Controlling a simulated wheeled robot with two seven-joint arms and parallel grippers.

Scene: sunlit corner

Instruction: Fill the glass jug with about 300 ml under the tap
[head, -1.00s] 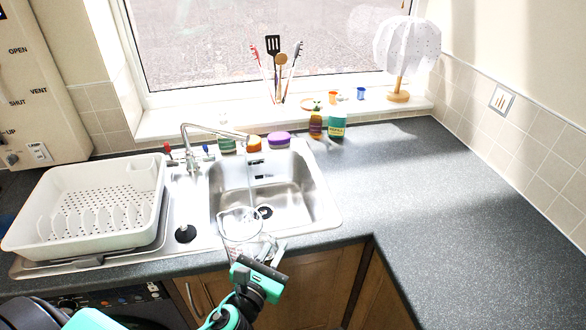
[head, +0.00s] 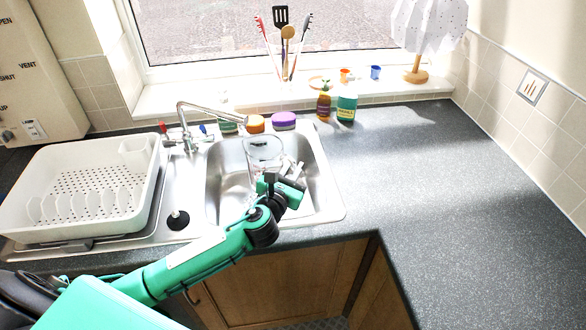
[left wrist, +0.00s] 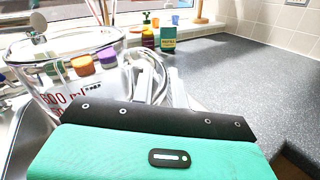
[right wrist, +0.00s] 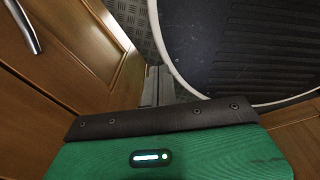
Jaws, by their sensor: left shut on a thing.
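The clear glass jug (head: 263,152) is over the sink basin, its rim close to the spout end of the metal tap (head: 187,138). In the left wrist view the jug (left wrist: 70,72) stands at the left, roughly upright, with red ml marks. My left gripper (head: 291,170) is shut on the jug's handle (left wrist: 150,78), at the jug's right side. I cannot make out a water level in the jug or a clear stream from the spout. My right gripper (right wrist: 162,85) is low by the cupboards, its fingers together and empty.
The steel sink (head: 327,190) surrounds the jug. A white dish rack (head: 140,205) stands left. Sponges (head: 284,121) and two bottles (head: 346,107) line the back. The right worktop (head: 450,180) is clear. A cupboard door (right wrist: 50,60) is close to my right gripper.

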